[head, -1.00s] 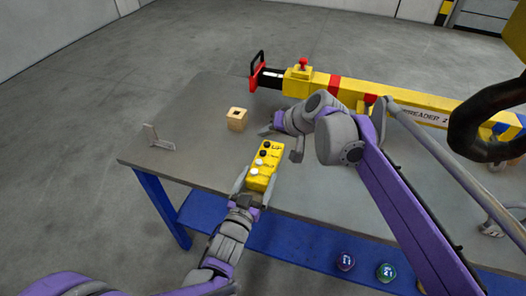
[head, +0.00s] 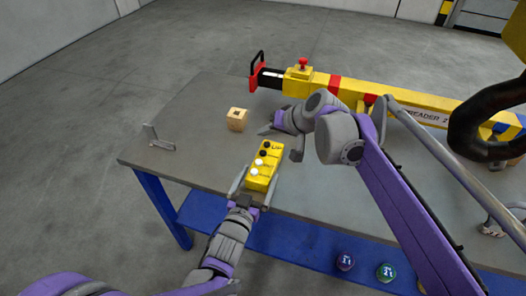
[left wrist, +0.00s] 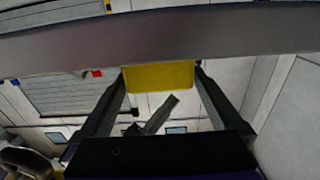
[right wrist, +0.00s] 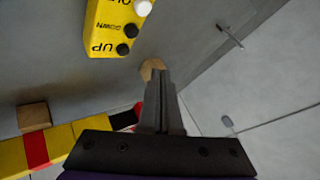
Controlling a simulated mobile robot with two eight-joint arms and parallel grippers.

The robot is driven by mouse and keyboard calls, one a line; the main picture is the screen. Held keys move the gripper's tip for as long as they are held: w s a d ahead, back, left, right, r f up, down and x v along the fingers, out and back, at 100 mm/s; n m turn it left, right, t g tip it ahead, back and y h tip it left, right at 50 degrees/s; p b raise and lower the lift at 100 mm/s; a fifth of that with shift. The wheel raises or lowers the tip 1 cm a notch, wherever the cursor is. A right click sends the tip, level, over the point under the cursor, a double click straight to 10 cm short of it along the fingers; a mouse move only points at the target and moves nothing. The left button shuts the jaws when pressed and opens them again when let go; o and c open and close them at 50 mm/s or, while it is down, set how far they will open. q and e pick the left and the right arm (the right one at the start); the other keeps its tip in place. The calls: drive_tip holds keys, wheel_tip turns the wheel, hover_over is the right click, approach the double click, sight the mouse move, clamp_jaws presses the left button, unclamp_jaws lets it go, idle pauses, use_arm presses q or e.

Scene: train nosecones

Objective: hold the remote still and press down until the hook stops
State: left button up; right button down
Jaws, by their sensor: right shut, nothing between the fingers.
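The yellow remote (head: 264,166) has a column of black and white round buttons on its face. My left gripper (left wrist: 160,78) is shut on it, one finger on each side, and holds it over the table's front edge. My right gripper (right wrist: 155,75) is shut and empty. Its tips show beside the UP end of the remote (right wrist: 112,28), apart from it in that view. A large black curved shape like a hook (head: 490,125) hangs at the right edge of the head view, partly cut off.
The grey table (head: 200,100) carries a wooden block (head: 237,120), a grey bracket (head: 157,138) and a long yellow spreader beam (head: 345,88) along the back. Round coloured objects (head: 386,271) lie on the blue lower shelf (head: 300,240). The table's left part is mostly clear.

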use_arm(q)
drive_tip(key=v, duration=1.2)
drive_tip(key=s+a+f+n+g+y, duration=0.25)
drive_tip(key=a+f+g+y, duration=0.3)
drive_tip(key=a, duration=0.35)
drive_tip(key=s+a+f+n+g, duration=0.1)
drive_tip(key=s+a+f+g, duration=0.15)
drive_tip(key=s+g, duration=0.65)
use_arm(e)
drive_tip(key=s+d+f+h, duration=0.2)
drive_tip(key=s+d+f, duration=0.4)
drive_tip(key=s, duration=0.5)
drive_tip(key=s+d+f+g+h, duration=0.1)
drive_tip(key=s+d+f+h, duration=0.2)
drive_tip(key=s+d+f, duration=0.55)
drive_tip(key=s+d+f+h, duration=0.2)
drive_tip(key=s+d+f, duration=0.1)
drive_tip(key=s, duration=1)
use_arm(q)
wheel_tip(320, 180, up, 17)
drive_tip(key=t+p, duration=0.2)
drive_tip(key=p, duration=1.2)
drive_tip(key=shift+w+f+t, duration=0.2)
drive_tip(key=shift+t, duration=0.15)
use_arm(e)
wheel_tip(320, 180, up, 16)
drive_tip(key=w, duration=0.2)
drive_tip(key=shift+d+f+m, duration=0.15)
drive_tip(key=shift+f+m, duration=0.1)
drive_tip(key=shift+m, duration=0.05)
